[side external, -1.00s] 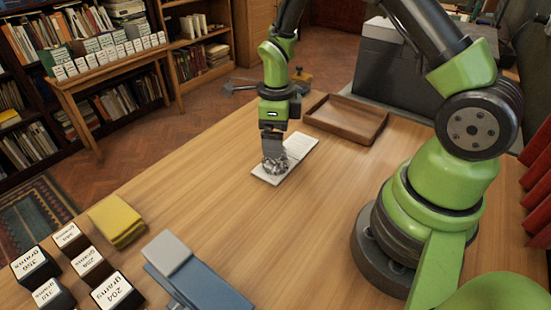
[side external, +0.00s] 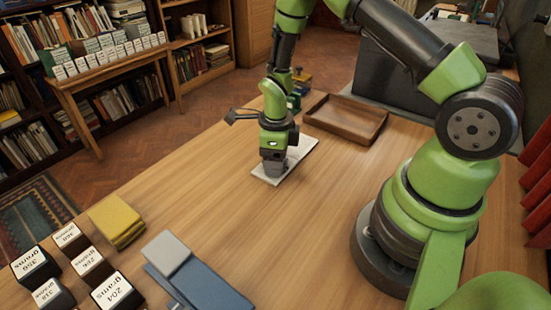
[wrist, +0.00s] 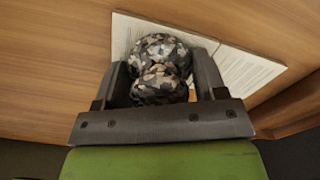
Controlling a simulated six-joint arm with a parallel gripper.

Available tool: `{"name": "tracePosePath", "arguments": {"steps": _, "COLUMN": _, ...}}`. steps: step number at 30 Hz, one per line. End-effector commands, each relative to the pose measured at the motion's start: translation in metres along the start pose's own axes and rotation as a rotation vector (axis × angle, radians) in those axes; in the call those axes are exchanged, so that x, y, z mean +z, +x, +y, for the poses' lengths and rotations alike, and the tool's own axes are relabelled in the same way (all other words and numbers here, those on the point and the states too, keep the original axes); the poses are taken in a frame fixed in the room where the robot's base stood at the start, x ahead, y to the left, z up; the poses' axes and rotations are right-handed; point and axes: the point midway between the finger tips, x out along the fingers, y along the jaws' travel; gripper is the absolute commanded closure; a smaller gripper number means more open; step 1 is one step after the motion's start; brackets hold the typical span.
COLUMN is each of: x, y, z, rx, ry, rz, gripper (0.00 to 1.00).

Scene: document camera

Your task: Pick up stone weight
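The stone weight (wrist: 160,70) is a rounded, knobbed lump speckled grey, black and tan. In the wrist view it stands between the two fingers of my gripper (wrist: 162,62), with narrow gaps seeming to show at its sides. My gripper is open around it, not visibly clamped. In the side external view my gripper (side external: 273,170) is low over the open white booklet (side external: 300,150), and the weight is hidden behind it. The booklet's printed pages (wrist: 240,75) also show beneath the weight in the wrist view.
An empty brown wooden tray (side external: 347,118) lies behind and right of the booklet. A yellow cloth stack (side external: 117,220), a blue-grey object (side external: 195,275) and several labelled gram blocks (side external: 92,263) are at the front left. The middle of the table is clear.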

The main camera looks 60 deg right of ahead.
Motion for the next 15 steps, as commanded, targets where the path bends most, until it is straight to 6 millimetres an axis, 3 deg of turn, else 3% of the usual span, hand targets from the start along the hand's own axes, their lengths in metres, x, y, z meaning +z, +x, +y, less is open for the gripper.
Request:
{"name": "tracePosePath", "arguments": {"steps": 2, "x": 0.000, "y": 0.000, "z": 0.000, "rx": 0.000, "ry": 0.000, "rz": 0.000, "gripper": 0.68}}
{"name": "tracePosePath", "arguments": {"steps": 11, "x": 0.000, "y": -0.003, "z": 0.000, "rx": 0.000, "ry": 0.000, "rz": -0.001, "gripper": 0.69}}
{"name": "tracePosePath", "arguments": {"steps": 15, "x": 0.001, "y": -0.016, "z": -0.001, "rx": -0.002, "ry": 0.000, "rz": -0.003, "gripper": 0.69}}
